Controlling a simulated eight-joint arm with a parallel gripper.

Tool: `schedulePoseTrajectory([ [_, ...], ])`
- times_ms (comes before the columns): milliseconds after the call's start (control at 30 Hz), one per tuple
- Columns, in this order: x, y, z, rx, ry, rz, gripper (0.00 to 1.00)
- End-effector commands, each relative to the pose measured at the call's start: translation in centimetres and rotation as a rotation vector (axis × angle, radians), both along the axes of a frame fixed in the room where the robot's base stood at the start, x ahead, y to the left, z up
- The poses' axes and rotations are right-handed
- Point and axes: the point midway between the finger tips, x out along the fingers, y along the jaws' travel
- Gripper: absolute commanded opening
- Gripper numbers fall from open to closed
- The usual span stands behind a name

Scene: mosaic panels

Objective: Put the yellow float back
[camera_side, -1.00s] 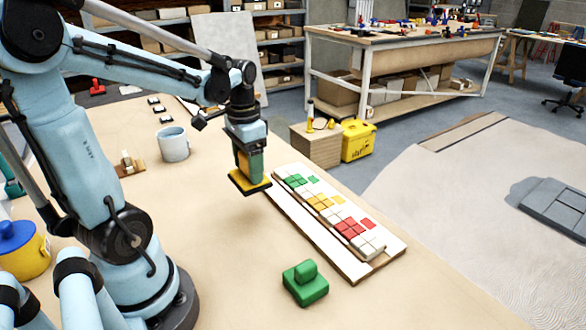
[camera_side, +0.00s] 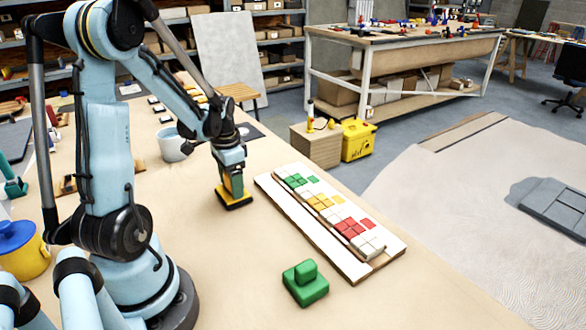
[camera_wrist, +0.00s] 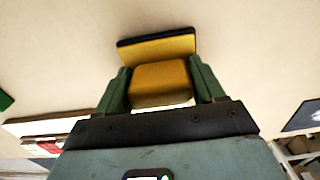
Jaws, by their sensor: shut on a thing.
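The yellow float (camera_side: 234,203) has a flat yellow plate with a dark underside and a yellow block handle. My gripper (camera_side: 232,186) is shut on the float's handle and holds it upright, low over the bench, left of the mosaic panel. Whether its base touches the bench I cannot tell. In the wrist view the yellow handle (camera_wrist: 160,82) sits between the two green fingers, with the plate beyond it. The green float (camera_side: 305,284) stands on the bench at the front, apart from my gripper.
The mosaic panel (camera_side: 353,268) with green, yellow, red and white tiles lies right of my gripper. A yellow pot with a blue lid (camera_side: 22,250) is at far left. The bench between gripper and green float is clear.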

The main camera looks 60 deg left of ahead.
Motion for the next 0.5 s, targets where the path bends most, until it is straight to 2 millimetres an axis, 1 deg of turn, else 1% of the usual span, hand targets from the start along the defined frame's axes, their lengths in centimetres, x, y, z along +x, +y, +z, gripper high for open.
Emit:
schedulePoseTrajectory([
  [367,0.02,-0.01,-0.34,0.000,0.000,0.000,0.44],
  [400,0.02,0.00,-0.41,0.000,0.000,0.000,0.70],
  [467,0.02,-0.01,-0.37,0.000,0.000,0.000,0.79],
  [500,0.02,-0.01,-0.37,0.000,0.000,0.000,0.85],
])
